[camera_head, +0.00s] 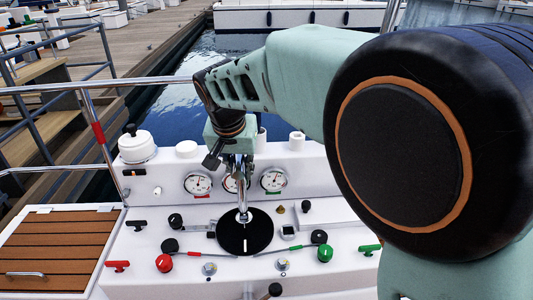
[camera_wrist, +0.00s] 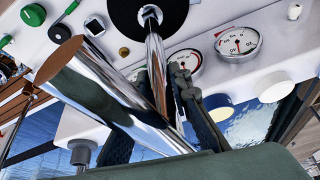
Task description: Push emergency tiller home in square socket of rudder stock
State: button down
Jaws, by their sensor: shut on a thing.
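The emergency tiller (camera_head: 241,198) is a chrome bar, held roughly upright below my gripper (camera_head: 238,168). In the wrist view the slim tiller bar (camera_wrist: 157,60) runs between my fingers (camera_wrist: 168,85), and a thick chrome tube with a brown end (camera_wrist: 110,95) slants beside it. My gripper is shut on the tiller. The bar's lower end meets a chrome collar (camera_wrist: 150,14) on a black round plate (camera_head: 262,236), which has a white mark. The square socket itself is hidden at the bar's end, and I cannot tell how deep the bar sits.
Gauges (camera_head: 198,183) stand on the raised panel behind the plate. Red (camera_head: 164,263) and green (camera_head: 325,253) knobs with levers flank it. A white capped drum (camera_head: 137,147) stands at back left. A steel rail (camera_head: 110,84) crosses behind. My arm covers the right side.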

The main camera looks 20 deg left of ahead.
aim_at(235, 156)
jog(key=shift+f+b, duration=0.65)
jog(key=shift+f, duration=0.2)
jog(key=c, duration=1.7)
grip_release()
jog(key=shift+c, duration=0.2)
jog(key=shift+f, duration=0.15)
jog(key=v, duration=1.2)
